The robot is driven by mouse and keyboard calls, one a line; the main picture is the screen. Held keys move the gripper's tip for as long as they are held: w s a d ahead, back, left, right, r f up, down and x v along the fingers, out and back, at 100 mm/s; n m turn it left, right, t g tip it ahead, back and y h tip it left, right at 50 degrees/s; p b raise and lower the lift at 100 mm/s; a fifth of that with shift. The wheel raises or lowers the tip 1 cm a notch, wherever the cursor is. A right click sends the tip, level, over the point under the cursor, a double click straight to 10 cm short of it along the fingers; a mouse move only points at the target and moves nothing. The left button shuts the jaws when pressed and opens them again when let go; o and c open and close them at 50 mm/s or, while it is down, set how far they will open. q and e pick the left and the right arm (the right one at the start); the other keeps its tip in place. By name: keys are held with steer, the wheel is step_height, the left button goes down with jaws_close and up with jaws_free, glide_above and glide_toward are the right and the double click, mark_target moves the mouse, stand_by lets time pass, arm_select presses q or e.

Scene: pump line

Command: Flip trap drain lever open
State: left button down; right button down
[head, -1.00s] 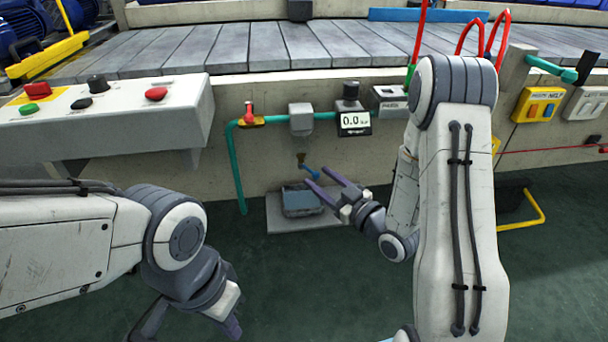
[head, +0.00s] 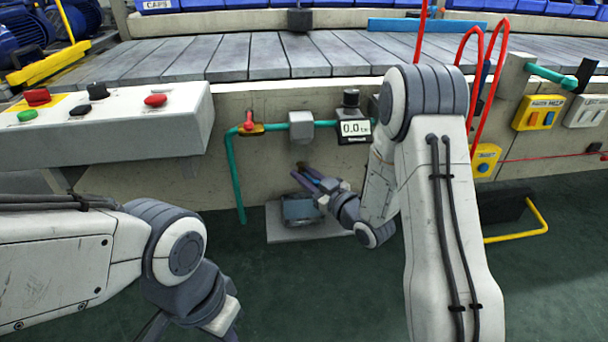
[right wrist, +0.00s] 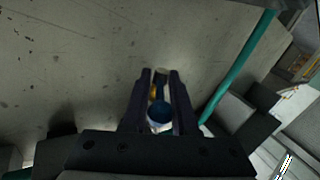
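The small trap drain lever (right wrist: 158,112) is blue and shows between my right fingers in the right wrist view, with a brass fitting (right wrist: 153,91) beyond it. My right gripper (head: 302,172) is at the lever below the grey trap box (head: 301,126). Its two dark fingers stand close together, one on each side of the blue part, which fills the gap; it looks shut on the lever. The fingers hide most of the lever in the head view. My left gripper (head: 192,334) is at the bottom edge, partly cut off, fingers apart and empty.
A teal pipe (head: 236,178) with a red-handled valve (head: 249,123) runs left of the trap. A gauge (head: 354,128) reading 0.0 is to the right. A grey basin (head: 299,209) sits on a floor slab below. A control panel (head: 120,136) juts out at left.

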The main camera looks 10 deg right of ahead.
steer(key=n+y, duration=0.1)
steer(key=n+g+y, duration=0.1)
steer(key=shift+w+d+r+g+y+p, duration=0.1)
steer(key=shift+d+g+y+p, duration=0.1)
steer(key=shift+g+y+p, duration=0.15)
steer(key=shift+n+g+y, duration=0.55)
steer(key=shift+n+y, duration=0.05)
steer(key=shift+y, duration=0.15)
steer(key=c, duration=0.7)
jaws_free()
steer(key=p+v, duration=0.3)
steer(key=v, duration=0.7)
steer(key=shift+s, duration=0.25)
